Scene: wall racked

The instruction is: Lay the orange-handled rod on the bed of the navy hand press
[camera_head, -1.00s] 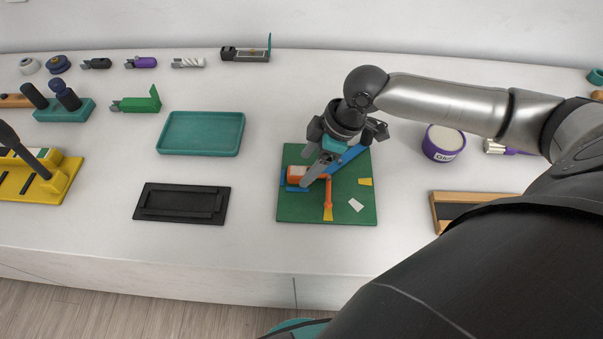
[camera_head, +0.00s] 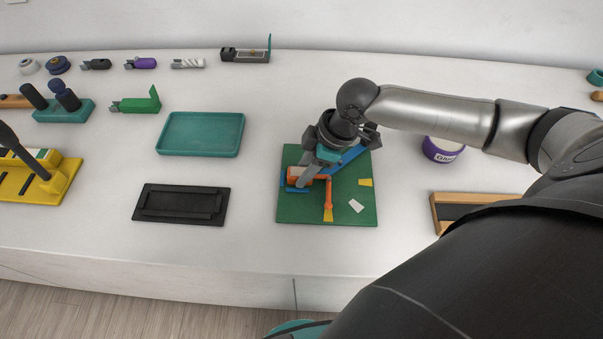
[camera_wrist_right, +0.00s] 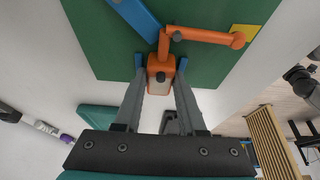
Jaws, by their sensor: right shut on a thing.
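My right gripper (camera_head: 304,182) is low over the green board (camera_head: 352,212), shut on an orange block-like handle (camera_head: 293,174). In the right wrist view the orange handle (camera_wrist_right: 161,66) sits between the two fingertips (camera_wrist_right: 160,72). An orange bent arm (camera_wrist_right: 205,37) runs beside it to a rounded end by a yellow patch; I cannot tell whether they are joined. A blue bar (camera_head: 352,154) lies diagonally on the board, partly hidden by the gripper. I cannot surely pick out a navy hand press; a teal-based tool with dark navy posts (camera_head: 64,97) stands at the left. My left gripper is not seen.
A teal tray (camera_head: 201,152) and a black flat tray (camera_head: 181,219) lie left of the board. A yellow device (camera_head: 60,180) is at far left. A purple glue tub (camera_head: 442,154) and a wood-edged box (camera_head: 435,213) are at right. Small tools line the back.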

